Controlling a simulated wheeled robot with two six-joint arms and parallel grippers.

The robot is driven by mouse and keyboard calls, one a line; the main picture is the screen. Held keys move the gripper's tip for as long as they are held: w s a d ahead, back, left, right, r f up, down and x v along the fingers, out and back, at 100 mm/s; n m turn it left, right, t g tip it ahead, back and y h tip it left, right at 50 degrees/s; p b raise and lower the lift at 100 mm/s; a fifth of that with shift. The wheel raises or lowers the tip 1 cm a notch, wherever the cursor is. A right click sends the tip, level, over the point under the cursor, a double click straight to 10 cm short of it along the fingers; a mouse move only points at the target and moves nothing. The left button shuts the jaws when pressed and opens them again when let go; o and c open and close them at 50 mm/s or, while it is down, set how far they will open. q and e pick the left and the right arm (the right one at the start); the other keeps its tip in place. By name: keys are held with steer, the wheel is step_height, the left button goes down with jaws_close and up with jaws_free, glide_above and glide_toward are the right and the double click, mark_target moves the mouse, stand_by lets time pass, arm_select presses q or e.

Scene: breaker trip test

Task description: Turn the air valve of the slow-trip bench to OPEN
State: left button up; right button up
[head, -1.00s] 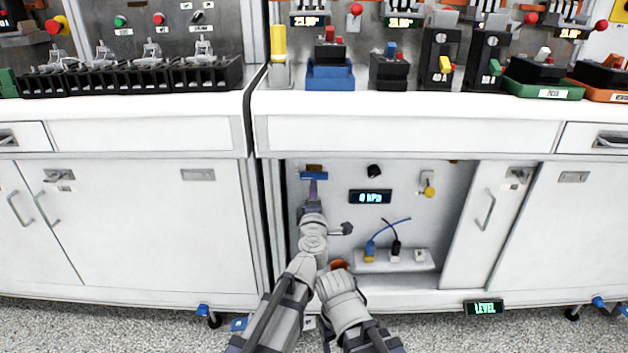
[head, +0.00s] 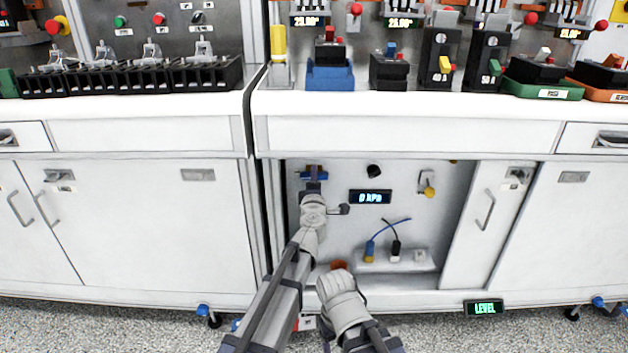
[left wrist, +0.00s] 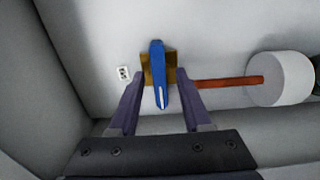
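The air valve has a blue lever (head: 322,176) on a brass body, on the back wall inside the open cabinet bay; the lever lies sideways in the head view. My left gripper (head: 313,181) is at the valve, partly covering it. In the left wrist view, the blue lever (left wrist: 158,75) stands between the two spread fingers of my left gripper (left wrist: 155,88), with a gap on both sides. The pressure display (head: 370,197) reads 0 kPa. My right gripper's fingers cannot be made out.
A reddish pipe (left wrist: 228,82) runs from the valve toward a white cylinder (left wrist: 278,80). A black knob (head: 374,171), a yellow-handled fitting (head: 429,188) and a small shelf (head: 395,262) with plugs are to the right. Cabinet doors flank the bay.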

arm_select(q)
jaws_close()
stand_by(0.3)
stand_by(0.3)
steer(key=shift+m, duration=8.9)
steer(key=shift+s, duration=0.1)
steer(key=shift+o, duration=0.3)
jaws_free()
steer(key=shift+s, duration=0.1)
